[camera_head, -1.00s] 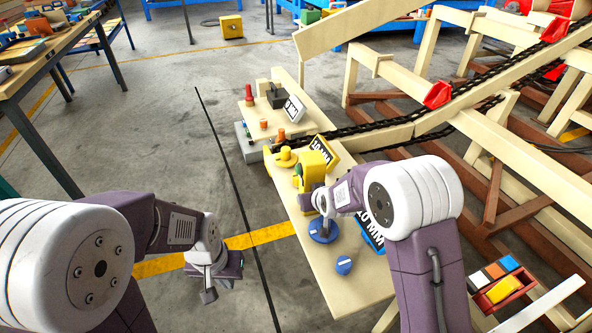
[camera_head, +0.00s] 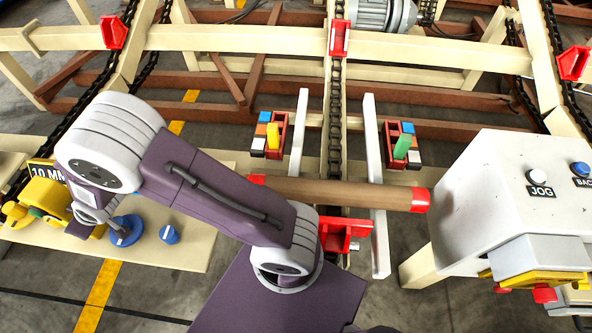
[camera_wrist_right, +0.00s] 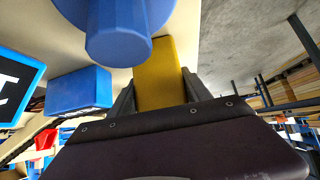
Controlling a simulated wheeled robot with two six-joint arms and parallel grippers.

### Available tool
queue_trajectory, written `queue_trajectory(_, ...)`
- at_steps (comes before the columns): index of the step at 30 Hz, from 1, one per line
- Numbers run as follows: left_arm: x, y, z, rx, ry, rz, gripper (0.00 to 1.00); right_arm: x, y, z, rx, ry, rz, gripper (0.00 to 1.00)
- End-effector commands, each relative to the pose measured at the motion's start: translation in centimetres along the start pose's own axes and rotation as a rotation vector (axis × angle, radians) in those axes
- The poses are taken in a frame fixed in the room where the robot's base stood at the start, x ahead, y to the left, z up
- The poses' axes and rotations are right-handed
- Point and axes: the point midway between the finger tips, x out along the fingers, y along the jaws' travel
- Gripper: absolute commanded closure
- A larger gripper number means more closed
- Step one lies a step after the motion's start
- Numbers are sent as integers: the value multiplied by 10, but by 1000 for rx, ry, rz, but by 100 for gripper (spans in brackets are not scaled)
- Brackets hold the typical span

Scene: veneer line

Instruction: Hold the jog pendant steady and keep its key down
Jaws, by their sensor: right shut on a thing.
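My left gripper is not in view.
Blue knobs (camera_head: 124,230) (camera_head: 169,235) stand right of the pendant. A brown round log (camera_head: 340,191) with red ends lies across pale rails at centre. A white console (camera_head: 490,205) with a JOG button (camera_head: 538,175) stands at right.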

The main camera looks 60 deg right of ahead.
Motion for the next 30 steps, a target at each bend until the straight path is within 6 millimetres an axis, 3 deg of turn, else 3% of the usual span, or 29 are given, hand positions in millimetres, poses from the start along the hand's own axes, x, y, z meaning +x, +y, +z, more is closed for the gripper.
queue_trajectory(13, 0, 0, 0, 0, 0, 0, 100, 1, 0, 3, 0, -6, 0, 100)
queue_trajectory(14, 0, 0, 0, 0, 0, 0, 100, 1, 0, 3, 0, -6, 0, 38)
queue_trajectory(16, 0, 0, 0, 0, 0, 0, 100, 1, 0, 2, 0, -6, 0, 19)
queue_trajectory(26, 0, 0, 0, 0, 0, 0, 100, -1, 0, 0, 0, -1, 0, 18)
queue_trajectory(30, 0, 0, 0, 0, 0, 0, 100, -22, 0, -1, 0, 1, 0, 18)
